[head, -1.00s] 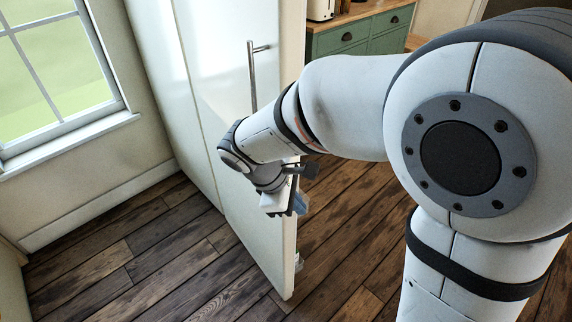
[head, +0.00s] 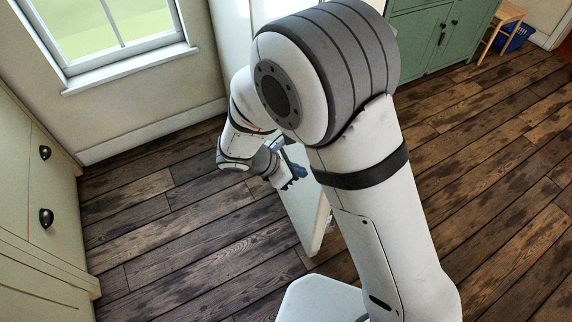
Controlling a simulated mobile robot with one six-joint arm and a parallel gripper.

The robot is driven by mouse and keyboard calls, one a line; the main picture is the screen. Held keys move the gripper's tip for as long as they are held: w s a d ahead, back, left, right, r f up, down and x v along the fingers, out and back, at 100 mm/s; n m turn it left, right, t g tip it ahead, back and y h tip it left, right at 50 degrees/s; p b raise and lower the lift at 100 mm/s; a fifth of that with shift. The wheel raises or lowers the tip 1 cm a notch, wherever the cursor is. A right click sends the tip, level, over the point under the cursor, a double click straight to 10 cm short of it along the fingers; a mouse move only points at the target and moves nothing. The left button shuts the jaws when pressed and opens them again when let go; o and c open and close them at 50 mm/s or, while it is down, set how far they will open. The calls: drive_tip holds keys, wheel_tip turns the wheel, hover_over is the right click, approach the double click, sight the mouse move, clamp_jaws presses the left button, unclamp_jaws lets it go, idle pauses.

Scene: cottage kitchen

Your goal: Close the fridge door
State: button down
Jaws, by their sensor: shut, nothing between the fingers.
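The white fridge (head: 231,40) stands against the back wall, right of the window, and is largely hidden behind my arm. Its door (head: 306,212) stands open, jutting out towards me. Only a lower strip and bottom corner of the door show; its handle is hidden. My gripper (head: 289,182) is shut and empty, low down at the door's left side in the picture. It overlaps the door's edge in this view; I cannot tell whether it touches.
A pale cabinet (head: 35,190) with dark cup handles lines the left side. A green cupboard (head: 440,32) stands at the back right, with a wooden stool (head: 503,22) and a blue basket (head: 517,38) beyond it. The plank floor (head: 190,235) left of the door is clear.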

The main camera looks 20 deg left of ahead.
drive_tip(key=shift+w+d+f, duration=0.2)
drive_tip(key=shift+w+d, duration=0.65)
drive_tip(key=shift+d, duration=0.05)
drive_tip(key=shift+w+d+f, duration=0.2)
drive_tip(key=shift+w+d, duration=0.6)
drive_tip(key=shift+d, duration=0.1)
drive_tip(key=shift+w, duration=0.1)
